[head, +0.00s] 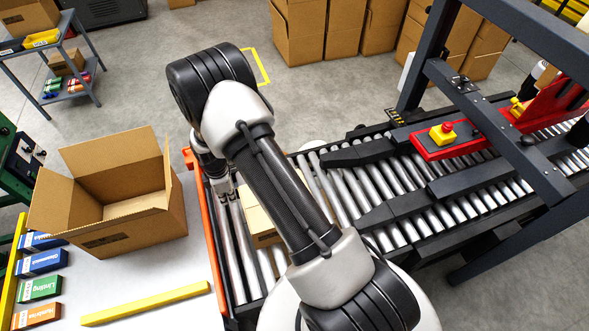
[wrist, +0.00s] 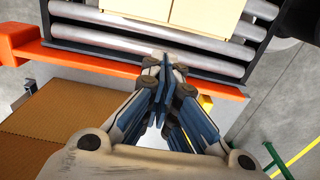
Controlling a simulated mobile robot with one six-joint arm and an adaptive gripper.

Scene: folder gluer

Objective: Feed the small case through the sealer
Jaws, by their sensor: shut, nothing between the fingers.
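The small case (head: 262,222) is a light-brown carton on the infeed rollers, partly hidden behind my arm in the head view. Its near part shows at the top of the wrist view (wrist: 190,12), on the rollers and apart from my fingers. My gripper (wrist: 160,66) is shut and empty, with its fingertips together near the orange rail at the roller edge. In the head view my arm mostly hides the gripper. The sealer stands at the right, with a dark frame (head: 497,128), a red head (head: 432,152) and rollers running through it.
A large open box (head: 135,205) stands on the white table left of the orange rail (head: 205,235). Small coloured packs (head: 38,289) and a yellow bar (head: 145,304) lie near it. Dark guide rails (head: 405,207) flank the rollers. Cartons (head: 298,32) stand behind on the floor.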

